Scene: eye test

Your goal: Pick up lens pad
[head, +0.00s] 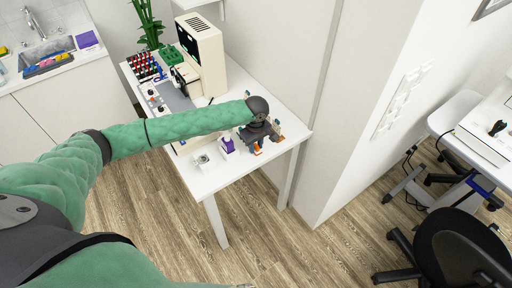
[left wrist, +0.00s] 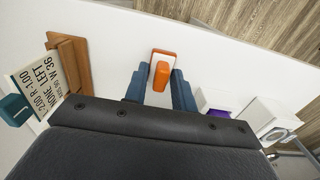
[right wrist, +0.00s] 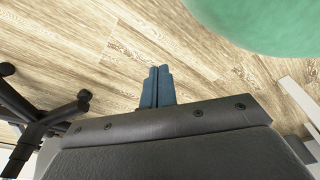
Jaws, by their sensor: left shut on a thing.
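A small white pad with an orange top (left wrist: 161,73), which looks like the lens pad, sits between the fingers of my left gripper (left wrist: 157,88) in the left wrist view. The gripper is shut on it over the white table. In the head view my left gripper (head: 258,142) is at the table's near right corner, with the pad's orange (head: 258,150) showing below it. The pad's lower part is hidden, so I cannot tell whether it touches the table. My right gripper (right wrist: 157,86) is shut and empty above the wooden floor in the right wrist view.
A card in a wooden stand (left wrist: 68,65) is left of the pad. A white box with purple inside (left wrist: 216,101) and another white container (left wrist: 272,120) are to its right. A black chair (head: 455,250) is at right.

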